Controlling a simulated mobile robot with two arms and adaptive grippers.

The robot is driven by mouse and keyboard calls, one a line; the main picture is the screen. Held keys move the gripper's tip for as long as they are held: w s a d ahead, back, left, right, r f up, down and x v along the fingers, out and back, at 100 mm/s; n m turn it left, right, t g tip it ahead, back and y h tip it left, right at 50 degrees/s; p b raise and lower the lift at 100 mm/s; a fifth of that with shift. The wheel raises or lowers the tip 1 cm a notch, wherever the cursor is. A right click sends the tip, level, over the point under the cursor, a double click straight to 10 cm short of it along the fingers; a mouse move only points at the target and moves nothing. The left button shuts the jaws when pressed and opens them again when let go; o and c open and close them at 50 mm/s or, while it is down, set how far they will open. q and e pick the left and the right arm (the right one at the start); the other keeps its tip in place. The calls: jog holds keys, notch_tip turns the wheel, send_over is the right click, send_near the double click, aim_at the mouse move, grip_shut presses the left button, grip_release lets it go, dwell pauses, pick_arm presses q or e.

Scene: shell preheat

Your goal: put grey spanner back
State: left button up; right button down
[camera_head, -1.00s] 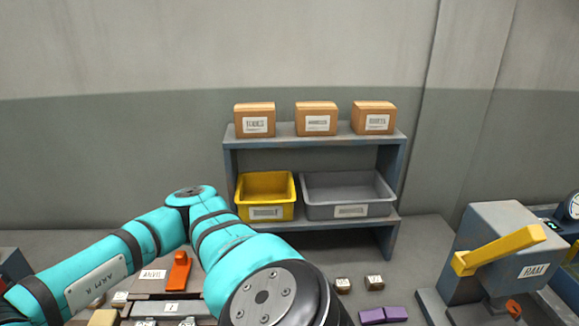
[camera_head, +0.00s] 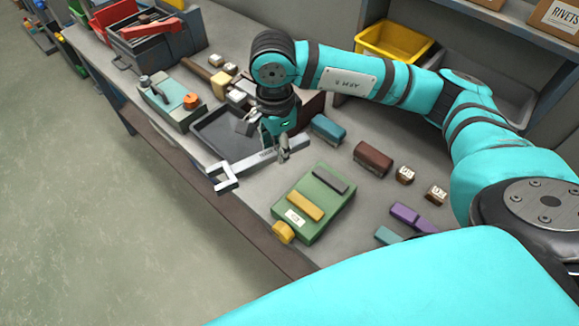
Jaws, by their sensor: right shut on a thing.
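The grey spanner (camera_head: 240,171) is a long light-grey bar with a square open jaw at its left end. The jaw reaches out over the front edge of the bench (camera_head: 262,211). My right gripper (camera_head: 280,150) points down and is shut on the spanner's shaft, towards its right end. The gripper partly hides the shaft. I cannot tell whether the spanner touches the bench or hangs just above it. My left gripper is not in view.
A dark shallow tray (camera_head: 207,131) lies just behind the spanner. A green block with grey and yellow bars (camera_head: 321,224) is in front. Teal (camera_head: 327,128) and brown (camera_head: 373,158) blocks lie right. A yellow bin (camera_head: 392,42) stands on the shelf behind.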

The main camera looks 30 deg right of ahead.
jog(key=w+f+m, duration=0.2)
jog(key=w+m, duration=0.1)
jog(key=m, duration=0.5)
jog(key=m+b, duration=0.2)
jog(key=m, duration=2.7)
send_near(276, 173)
notch_tip(276, 173, down, 6)
jog(key=shift+s+f+p, duration=0.1)
jog(key=shift+f+p, duration=0.1)
jog(key=shift+p, duration=0.5)
jog(key=shift+f, duration=0.3)
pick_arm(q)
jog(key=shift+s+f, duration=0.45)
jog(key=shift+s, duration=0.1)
